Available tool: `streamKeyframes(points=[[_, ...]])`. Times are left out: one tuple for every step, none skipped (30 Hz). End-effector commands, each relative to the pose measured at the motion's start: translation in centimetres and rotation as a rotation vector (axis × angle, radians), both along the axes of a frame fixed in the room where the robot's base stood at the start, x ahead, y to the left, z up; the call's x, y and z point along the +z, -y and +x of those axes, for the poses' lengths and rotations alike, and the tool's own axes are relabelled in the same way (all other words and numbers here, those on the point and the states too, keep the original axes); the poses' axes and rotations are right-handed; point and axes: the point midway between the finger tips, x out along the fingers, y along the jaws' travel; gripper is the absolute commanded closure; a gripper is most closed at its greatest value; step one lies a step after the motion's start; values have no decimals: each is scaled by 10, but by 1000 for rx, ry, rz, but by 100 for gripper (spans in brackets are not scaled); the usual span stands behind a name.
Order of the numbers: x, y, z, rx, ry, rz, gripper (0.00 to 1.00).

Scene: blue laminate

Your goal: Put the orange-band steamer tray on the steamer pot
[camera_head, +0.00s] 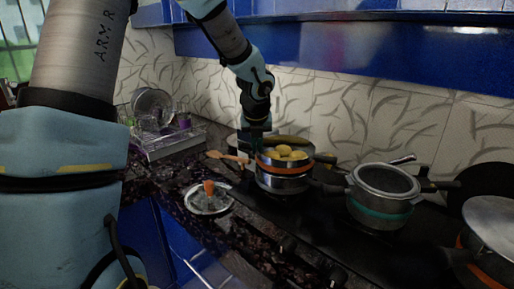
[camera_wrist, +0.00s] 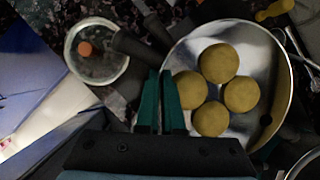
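The orange-band steamer tray (camera_head: 284,164) is a shallow steel pan holding several round yellow items. It sits over a steel vessel on the left of the stove. In the wrist view the tray (camera_wrist: 272,60) fills the right half. My gripper (camera_head: 258,132) is at its left rim; the green fingers (camera_wrist: 161,80) are close together, one on each side of the rim, and look shut on it. The exact contact is hard to see. A steel pot with a teal band (camera_head: 378,211) stands to the right; I cannot tell which vessel is the steamer pot.
A glass lid with an orange knob (camera_head: 208,197) lies on the dark counter at left. A lidded orange-band pot (camera_head: 490,235) is at far right. A dish rack (camera_head: 165,140) stands behind. Black pan handles crowd the stove.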

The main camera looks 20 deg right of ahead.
Motion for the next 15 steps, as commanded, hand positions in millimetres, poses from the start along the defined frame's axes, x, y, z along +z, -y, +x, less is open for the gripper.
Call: streamKeyframes(points=[[-1,0,0,0,0,-1,100],[-2,0,0,0,0,0,100],[-3,0,0,0,0,0,100],[-4,0,0,0,0,0,100],[-5,0,0,1,0,-1,100],[-6,0,0,1,0,-1,100],[-6,0,0,1,0,-1,100],[-7,0,0,1,0,-1,100],[-7,0,0,1,1,-2,100],[-6,0,0,1,1,-2,100],[-6,0,0,1,1,-2,100],[-6,0,0,1,1,-2,100],[-6,0,0,1,1,-2,100],[-6,0,0,1,0,-1,100],[-6,0,0,1,1,-2,92]])
